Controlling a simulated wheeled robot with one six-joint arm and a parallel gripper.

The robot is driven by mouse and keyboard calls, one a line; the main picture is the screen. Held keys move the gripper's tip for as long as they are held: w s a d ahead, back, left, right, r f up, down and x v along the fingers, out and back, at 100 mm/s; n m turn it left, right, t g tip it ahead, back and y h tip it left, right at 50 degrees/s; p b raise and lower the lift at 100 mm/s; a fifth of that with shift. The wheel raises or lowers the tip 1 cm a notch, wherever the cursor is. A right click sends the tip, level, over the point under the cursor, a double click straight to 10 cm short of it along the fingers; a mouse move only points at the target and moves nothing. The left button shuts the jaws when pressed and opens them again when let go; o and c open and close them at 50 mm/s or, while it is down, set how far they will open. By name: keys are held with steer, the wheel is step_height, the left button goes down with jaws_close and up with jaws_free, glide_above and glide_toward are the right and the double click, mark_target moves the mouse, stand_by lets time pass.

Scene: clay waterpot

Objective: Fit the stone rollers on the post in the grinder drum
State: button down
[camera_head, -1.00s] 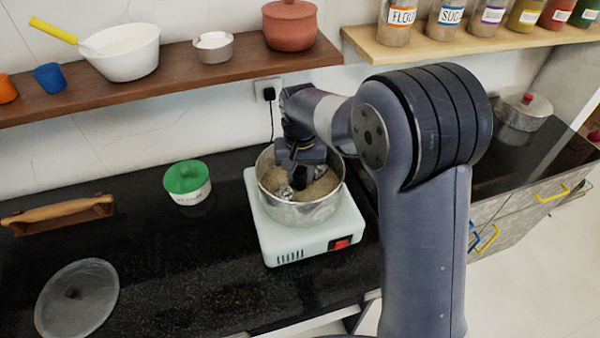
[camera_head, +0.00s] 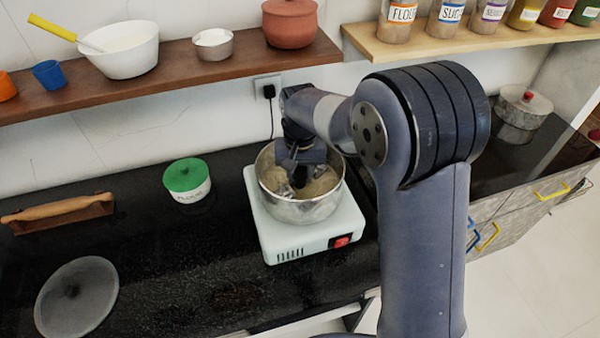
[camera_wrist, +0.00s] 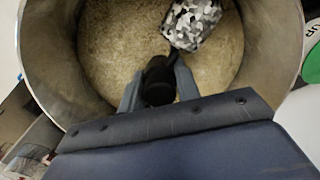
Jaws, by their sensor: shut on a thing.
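The grinder drum (camera_head: 305,211) is a round steel bowl on a pale mint base with a red switch. Its wall (camera_wrist: 52,45) rings the wrist view, with a beige, grainy-looking floor inside. My gripper (camera_head: 300,178) reaches down into the drum. In the wrist view my gripper (camera_wrist: 160,78) is shut on a dark, rounded black piece, the hub of the stone rollers. One speckled grey-and-white stone roller (camera_wrist: 192,24) shows beyond the fingers, near the drum floor. Any other roller is hidden by my gripper. I cannot make out the post or whether the hub is around it.
A flour tub (camera_head: 188,181) with a green lid stands left of the grinder. A clear round lid (camera_head: 77,297) and a rolling pin (camera_head: 58,208) lie farther left. A wooden shelf (camera_head: 200,75) runs behind. The counter between the lid and grinder is clear.

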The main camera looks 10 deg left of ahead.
steer(key=c, duration=0.9)
jaws_free()
steer(key=shift+c, duration=0.2)
steer(key=shift+o, duration=0.3)
steer(key=o, duration=0.5)
step_height(320, 180, up, 15)
steer(key=p, duration=1)
steer(key=shift+r+p, duration=0.2)
steer(key=shift+p, duration=0.2)
steer(key=shift+f, duration=0.1)
